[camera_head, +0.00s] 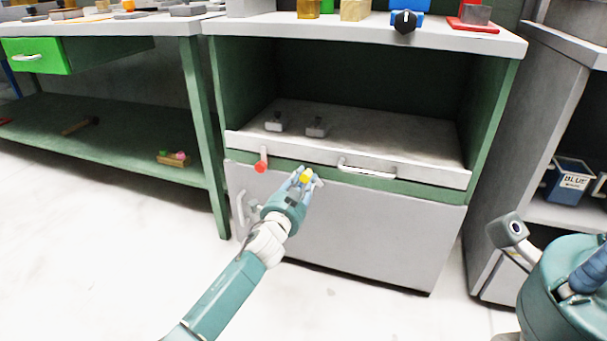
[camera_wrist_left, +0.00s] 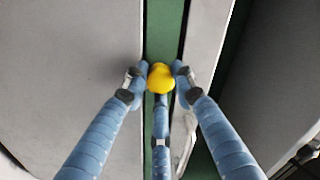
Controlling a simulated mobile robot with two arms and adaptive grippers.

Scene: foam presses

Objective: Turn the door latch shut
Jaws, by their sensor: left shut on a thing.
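The door latch shows as a yellow knob (camera_head: 306,177) at the green strip between the grey lower door (camera_head: 365,233) and the white-fronted tray above it. My left gripper (camera_head: 304,180) reaches it from the front and is shut on it. In the left wrist view the yellow knob (camera_wrist_left: 160,78) sits between the blue fingers (camera_wrist_left: 159,76), over the green strip. The latch's body is hidden, so its angle cannot be told. The lower door looks flush with the cabinet front. My right gripper does not show.
A door handle (camera_head: 241,209) stands at the door's left edge. The cabinet's upper bay is open. A blue bin (camera_head: 567,184) is on the right shelf. Floor at left is clear.

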